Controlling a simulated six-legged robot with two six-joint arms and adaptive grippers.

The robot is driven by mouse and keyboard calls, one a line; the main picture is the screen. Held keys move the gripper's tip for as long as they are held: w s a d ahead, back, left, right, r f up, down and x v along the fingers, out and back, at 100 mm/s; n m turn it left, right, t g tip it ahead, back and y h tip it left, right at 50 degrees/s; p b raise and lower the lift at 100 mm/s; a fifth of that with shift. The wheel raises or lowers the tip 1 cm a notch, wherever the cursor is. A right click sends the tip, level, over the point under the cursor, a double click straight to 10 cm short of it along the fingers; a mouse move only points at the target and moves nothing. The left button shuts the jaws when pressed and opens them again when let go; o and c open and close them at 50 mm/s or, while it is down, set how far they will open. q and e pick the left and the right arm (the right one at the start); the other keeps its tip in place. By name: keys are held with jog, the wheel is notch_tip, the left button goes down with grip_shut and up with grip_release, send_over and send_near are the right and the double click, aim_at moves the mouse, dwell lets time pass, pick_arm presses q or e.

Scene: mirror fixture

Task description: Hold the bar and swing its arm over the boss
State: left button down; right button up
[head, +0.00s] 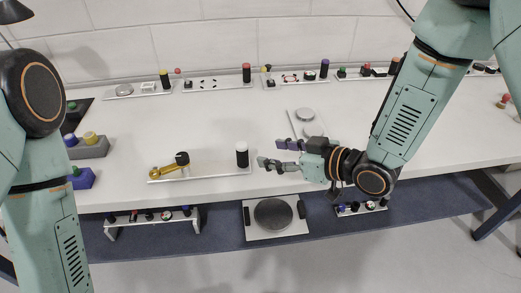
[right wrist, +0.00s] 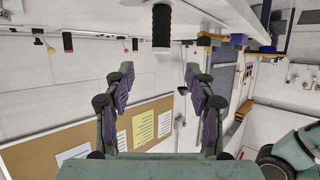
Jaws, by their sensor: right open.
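A long white plate (head: 215,171) lies near the table's front edge. At its left end lies a brass-coloured arm (head: 168,171) with a ring at its outer tip and a black knob (head: 182,158) at its inner end. I cannot tell which part is the boss. A black upright bar (head: 242,158) with a pale top stands at the plate's right end; a dark ribbed bar, likely the same, shows in the right wrist view (right wrist: 161,25). My right gripper (head: 270,154) is open and empty just right of the bar, fingers pointing at it, apart from it. My left gripper is out of view.
A plate with round silver discs (head: 305,114) lies behind my right gripper. Fixtures with buttons and posts (head: 217,83) line the back wall. Grey and blue blocks (head: 88,148) sit at the left. The table middle is clear. A lower shelf holds a round dark plate (head: 273,214).

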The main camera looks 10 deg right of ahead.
aim_at(247, 149)
jog(key=x, duration=1.1)
jog(key=shift+a+f, duration=0.1)
jog(key=shift+c, duration=0.3)
grip_shut()
dwell(1.1)
